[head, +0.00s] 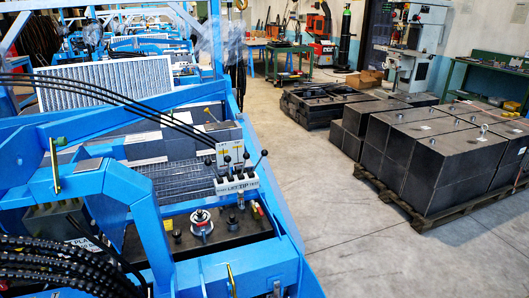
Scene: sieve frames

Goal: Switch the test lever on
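A light-coloured control block (237,184) sits on the blue machine (285,262) in the head view. Its front carries dark lettering that seems to read "LIFT TIP"; the rest is too small to read. Several thin levers with black knobs stand on it. The rightmost lever (259,161) leans to the right; the others stand closer to upright. I cannot tell which one is the test lever, or whether it is on or off. Neither of my grippers is in view.
Black hoses (85,88) arch over the machine from the left. Dark blocks (430,165) sit on a wooden pallet (425,219) at right. The grey floor (325,195) between is clear.

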